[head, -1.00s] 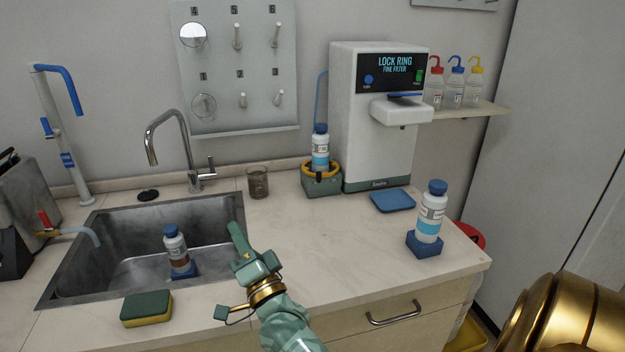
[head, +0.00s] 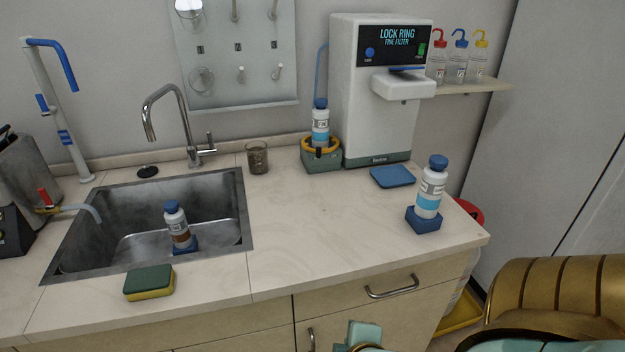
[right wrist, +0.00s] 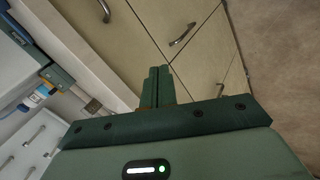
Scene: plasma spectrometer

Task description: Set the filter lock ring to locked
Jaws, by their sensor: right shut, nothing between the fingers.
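The filter lock ring (head: 335,147) is a yellow ring on a grey-green housing (head: 322,163) at the back of the counter, left of the white machine. A dark tab shows at its front. A white bottle with a blue cap (head: 320,118) stands upright inside the ring. I cannot tell from the tab whether the ring is locked. My right gripper (head: 363,334) is low in front of the cabinet, well away from the ring and partly cut off by the frame. In the right wrist view its fingers (right wrist: 158,86) are shut and empty. My left gripper is not in view.
The white machine (head: 375,110) displays "LOCK RING FINE FILTER". A bottle in a blue holder (head: 424,220) stands at the counter's right, near a blue pad (head: 392,176). A beaker (head: 257,158), faucet (head: 168,110), sink (head: 110,205) and sponge (head: 149,283) lie left. The middle counter is clear.

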